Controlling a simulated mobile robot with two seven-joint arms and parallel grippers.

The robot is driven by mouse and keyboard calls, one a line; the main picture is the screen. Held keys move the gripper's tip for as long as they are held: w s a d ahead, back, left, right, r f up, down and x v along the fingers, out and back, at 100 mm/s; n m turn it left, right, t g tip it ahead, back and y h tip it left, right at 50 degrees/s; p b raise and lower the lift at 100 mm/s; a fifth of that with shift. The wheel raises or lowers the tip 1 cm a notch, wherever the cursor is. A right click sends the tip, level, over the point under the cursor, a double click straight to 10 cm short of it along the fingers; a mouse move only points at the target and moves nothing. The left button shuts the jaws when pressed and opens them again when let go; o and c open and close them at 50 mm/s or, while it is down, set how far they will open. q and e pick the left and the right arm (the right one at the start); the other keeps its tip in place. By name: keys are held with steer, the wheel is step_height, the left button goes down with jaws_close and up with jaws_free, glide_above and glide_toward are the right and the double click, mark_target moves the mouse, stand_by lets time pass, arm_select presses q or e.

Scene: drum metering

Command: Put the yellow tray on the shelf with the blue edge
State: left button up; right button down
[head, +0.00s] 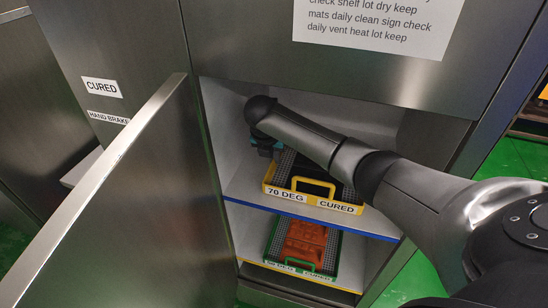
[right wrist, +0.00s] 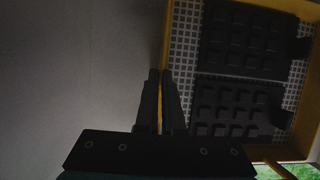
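The yellow tray (head: 340,205), labelled "70 DEG" and "CURED", is inside the open cabinet at the shelf with the blue edge (head: 376,234). It looks level; I cannot tell for sure whether it fully rests on the shelf. It holds dark ridged pads (right wrist: 240,108) on a grey perforated base. My right gripper (head: 268,150) is at the tray's left side, partly hidden by its own arm. In the right wrist view its two fingers (right wrist: 160,76) stand close together on either side of the tray's thin yellow wall and appear shut on it. My left gripper is not in view.
A green tray (head: 333,255) with orange-brown parts sits on the lower shelf with a yellow edge (head: 345,287). The cabinet door (head: 115,205) stands open on the left. My right arm reaches in from the right under the upper panel (head: 350,90).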

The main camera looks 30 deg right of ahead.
steer(key=c, duration=1)
jaws_free()
steer(key=shift+c, duration=0.2)
steer(key=shift+s+a+r, duration=0.1)
steer(key=shift+a+r, duration=0.1)
steer(key=shift+r, duration=0.3)
steer(key=p+v, duration=0.1)
steer(key=v, duration=0.3)
steer(key=shift+r, duration=0.3)
steer(key=s+a+p, duration=0.1)
steer(key=s+a, duration=0.6)
steer(key=a, duration=0.2)
steer(key=shift+s+a+f, duration=0.2)
steer(key=shift+s+f, duration=0.05)
steer(key=shift+f, duration=0.1)
